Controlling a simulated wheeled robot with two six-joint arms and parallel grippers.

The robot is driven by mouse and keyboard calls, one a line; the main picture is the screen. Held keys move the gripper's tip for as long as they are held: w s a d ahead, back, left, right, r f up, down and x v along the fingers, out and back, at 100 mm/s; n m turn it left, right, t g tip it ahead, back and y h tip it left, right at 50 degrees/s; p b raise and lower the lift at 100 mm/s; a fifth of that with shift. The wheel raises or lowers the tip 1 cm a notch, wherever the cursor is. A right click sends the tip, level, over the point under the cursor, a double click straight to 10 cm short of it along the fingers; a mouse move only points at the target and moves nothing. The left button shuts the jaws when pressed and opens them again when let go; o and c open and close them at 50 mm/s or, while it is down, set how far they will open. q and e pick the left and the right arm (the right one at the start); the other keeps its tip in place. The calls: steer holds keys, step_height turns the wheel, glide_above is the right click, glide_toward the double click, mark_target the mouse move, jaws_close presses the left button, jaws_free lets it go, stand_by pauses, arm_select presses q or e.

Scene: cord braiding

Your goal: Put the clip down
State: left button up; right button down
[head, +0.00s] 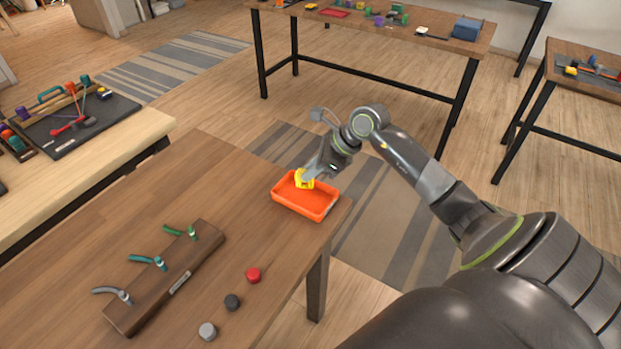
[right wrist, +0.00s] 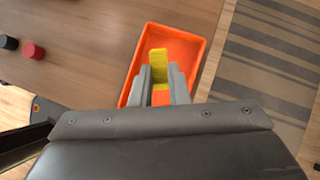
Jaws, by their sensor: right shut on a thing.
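The clip (head: 305,182) is yellow and is held at the orange tray (head: 318,210), which stands near the right corner of the wooden table. My right gripper (head: 310,174) is shut on the clip. In the right wrist view the clip (right wrist: 158,62) sits between the two grey fingers (right wrist: 160,80), with the orange tray (right wrist: 194,42) below and around it. I cannot tell whether the clip touches the tray floor. My left gripper is not in view.
A wooden rack (head: 150,304) holding green, teal and grey cords lies on the table. Red (head: 253,275), dark (head: 232,302) and grey (head: 208,331) round pieces stand in a row beside it. The table between rack and tray is clear.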

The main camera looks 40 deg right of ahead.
mark_target(311, 181)
step_height(311, 181, down, 3)
steer(key=shift+a+f+p, duration=0.1)
steer(key=shift+f+p, duration=0.1)
steer(key=shift+p, duration=0.1)
steer(key=shift+f, duration=0.25)
steer(key=c, duration=1.4)
jaws_free()
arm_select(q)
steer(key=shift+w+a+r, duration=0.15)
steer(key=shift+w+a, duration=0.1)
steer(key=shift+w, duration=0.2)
